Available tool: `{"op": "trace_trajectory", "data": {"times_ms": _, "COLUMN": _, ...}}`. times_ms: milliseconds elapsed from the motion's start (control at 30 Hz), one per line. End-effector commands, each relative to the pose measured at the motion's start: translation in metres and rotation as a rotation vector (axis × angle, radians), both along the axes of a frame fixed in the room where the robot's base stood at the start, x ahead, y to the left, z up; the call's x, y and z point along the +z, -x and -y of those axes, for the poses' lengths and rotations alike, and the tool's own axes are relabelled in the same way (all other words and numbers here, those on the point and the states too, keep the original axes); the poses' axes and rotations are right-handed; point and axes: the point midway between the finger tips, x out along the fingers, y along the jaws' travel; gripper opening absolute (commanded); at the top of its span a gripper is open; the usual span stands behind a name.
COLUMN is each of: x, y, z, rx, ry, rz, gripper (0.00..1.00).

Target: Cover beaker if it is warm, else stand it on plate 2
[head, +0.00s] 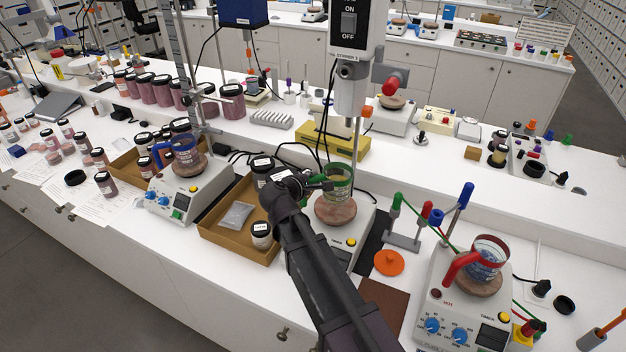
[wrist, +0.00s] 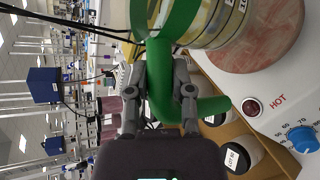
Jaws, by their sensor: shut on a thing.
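A glass beaker with a green band and handle (head: 341,178) stands on, or just over, the round brown top (head: 336,209) of the middle hotplate; contact is not clear. In the wrist view the green handle (wrist: 160,88) lies between the fingers of my gripper (wrist: 172,92), shut on it. The beaker's contents look yellowish. Beside the top (wrist: 262,42), a dark red lamp (wrist: 251,107) marked HOT looks unlit. An orange knobbed lid (head: 389,263) lies right of the hotplate. A red-handled beaker (head: 488,254) and a blue-handled beaker (head: 186,158) stand on other hotplates. I cannot tell which is plate 2.
A cardboard tray with jars (head: 221,232) lies left of the middle hotplate. A stirrer (head: 350,70) hangs behind the beaker. A stand with coloured handles (head: 403,240) and cables is to the right. A brown mat (head: 383,304) lies clear in front of the lid.

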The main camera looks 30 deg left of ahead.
Motion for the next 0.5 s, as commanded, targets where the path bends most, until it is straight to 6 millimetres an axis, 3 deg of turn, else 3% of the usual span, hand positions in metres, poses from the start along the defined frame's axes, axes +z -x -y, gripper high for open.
{"op": "trace_trajectory", "data": {"times_ms": 200, "x": -0.020, "y": 0.000, "z": 0.000, "rx": 0.000, "ry": 0.001, "rz": 0.001, "gripper": 0.00}}
{"op": "trace_trajectory", "data": {"times_ms": 500, "x": -0.028, "y": 0.000, "z": 0.000, "rx": 0.000, "ry": 0.001, "rz": 0.001, "gripper": 0.00}}
